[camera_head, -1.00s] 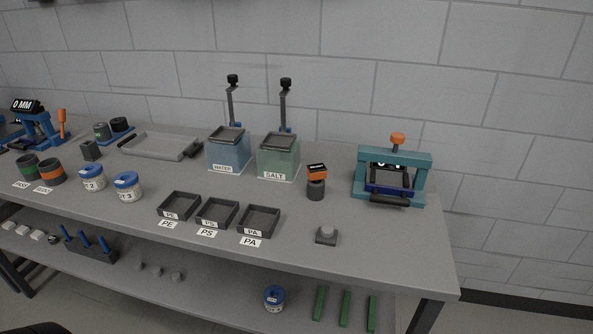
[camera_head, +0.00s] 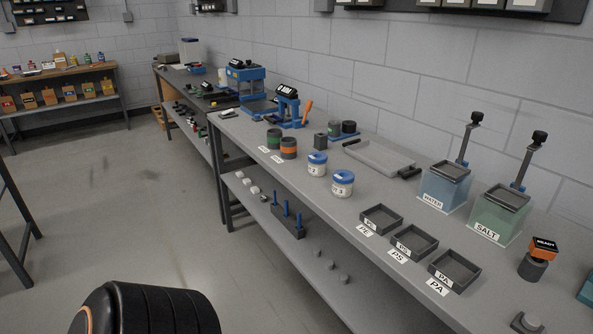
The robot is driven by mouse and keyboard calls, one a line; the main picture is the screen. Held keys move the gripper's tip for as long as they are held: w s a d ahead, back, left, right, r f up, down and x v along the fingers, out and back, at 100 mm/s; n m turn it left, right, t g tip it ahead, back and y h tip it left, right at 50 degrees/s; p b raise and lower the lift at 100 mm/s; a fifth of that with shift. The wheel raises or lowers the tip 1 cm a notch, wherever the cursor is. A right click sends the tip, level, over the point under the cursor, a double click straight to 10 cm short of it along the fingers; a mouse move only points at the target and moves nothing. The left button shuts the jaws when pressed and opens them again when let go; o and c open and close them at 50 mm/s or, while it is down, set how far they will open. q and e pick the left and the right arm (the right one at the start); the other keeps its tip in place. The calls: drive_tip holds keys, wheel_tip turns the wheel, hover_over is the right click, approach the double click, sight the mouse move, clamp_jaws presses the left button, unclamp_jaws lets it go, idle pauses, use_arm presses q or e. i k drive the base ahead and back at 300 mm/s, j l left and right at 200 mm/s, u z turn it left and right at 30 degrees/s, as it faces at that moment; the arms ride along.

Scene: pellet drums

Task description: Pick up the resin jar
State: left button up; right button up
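Two white jars with blue lids stand upright on the grey bench. The rear jar (camera_head: 317,165) has a label that seems to end in 2. The nearer jar (camera_head: 342,185) has a label that seems to end in 3. I cannot tell from the labels which one is the resin jar. Neither of my grippers is in view. A dark rounded part at the bottom left appears to be mine.
Black trays (camera_head: 381,219) marked PE, PS and PA line the front edge. Behind stand the WATER tank (camera_head: 444,188) and SALT tank (camera_head: 498,215). Green (camera_head: 274,141) and orange-banded (camera_head: 289,148) cups sit left of the jars. The floor (camera_head: 130,200) at left is open.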

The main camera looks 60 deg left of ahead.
sight(343, 180)
drive_tip(key=k+l+u, duration=0.1)
drive_tip(key=u, duration=1.45)
drive_tip(key=i+j+z, duration=0.1)
drive_tip(key=i+j, duration=0.15)
drive_tip(key=i+j+z, duration=0.15)
drive_tip(key=j, duration=0.25)
drive_tip(key=i+j+z, duration=0.1)
drive_tip(key=i+j, duration=0.15)
drive_tip(key=i+j+z, duration=0.15)
drive_tip(key=j, duration=0.3)
drive_tip(key=i+j+z, duration=0.1)
drive_tip(key=j, duration=0.3)
drive_tip(key=i+j+z, duration=0.15)
drive_tip(key=j, duration=0.25)
drive_tip(key=i, duration=0.1)
